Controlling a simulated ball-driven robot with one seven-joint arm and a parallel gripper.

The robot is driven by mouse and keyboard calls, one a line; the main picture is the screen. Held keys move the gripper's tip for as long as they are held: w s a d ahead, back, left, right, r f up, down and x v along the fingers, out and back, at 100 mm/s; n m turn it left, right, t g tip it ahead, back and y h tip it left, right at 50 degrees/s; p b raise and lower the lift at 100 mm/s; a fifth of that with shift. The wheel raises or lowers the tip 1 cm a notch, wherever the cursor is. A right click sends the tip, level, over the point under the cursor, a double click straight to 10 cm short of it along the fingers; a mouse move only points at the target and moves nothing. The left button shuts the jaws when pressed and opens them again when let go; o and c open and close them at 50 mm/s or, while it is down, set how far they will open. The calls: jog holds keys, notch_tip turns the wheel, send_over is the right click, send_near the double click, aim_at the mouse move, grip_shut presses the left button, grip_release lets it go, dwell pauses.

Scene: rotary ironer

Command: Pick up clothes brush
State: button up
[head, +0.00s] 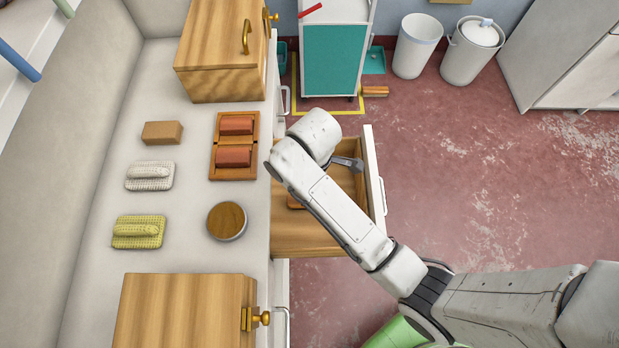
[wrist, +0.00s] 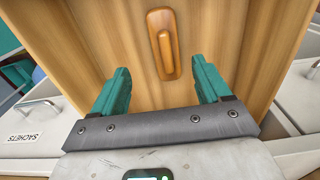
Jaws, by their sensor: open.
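An orange-brown wooden piece with a raised long grip, which looks like the clothes brush (wrist: 165,44), lies in the open wooden drawer (head: 315,240). In the head view only a sliver of it (head: 294,203) shows; my arm hides the rest. In the wrist view it lies just beyond and between the teal fingertips of my gripper (wrist: 160,68), lined up roughly with the finger direction. My gripper is open and empty, above the drawer; whether the fingers touch anything is not seen. Its bristles are not visible.
The counter holds a wooden tray with two red-brown blocks (head: 257,147), a round wooden-topped piece (head: 227,221), a yellow pad (head: 138,232), a grey pad (head: 149,176) and a tan block (head: 162,133). The drawer's white front (head: 374,180) stands out over the red floor.

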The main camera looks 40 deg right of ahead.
notch_tip(320, 180, down, 3)
jog(key=shift+f, duration=0.1)
jog(key=shift+a+f, duration=0.2)
jog(key=shift+f, duration=0.7)
jog(key=shift+a+f, duration=0.2)
jog(key=shift+f, duration=0.65)
jog(key=shift+a+f, duration=0.2)
jog(key=shift+f, duration=0.7)
jog(key=c, duration=1.2)
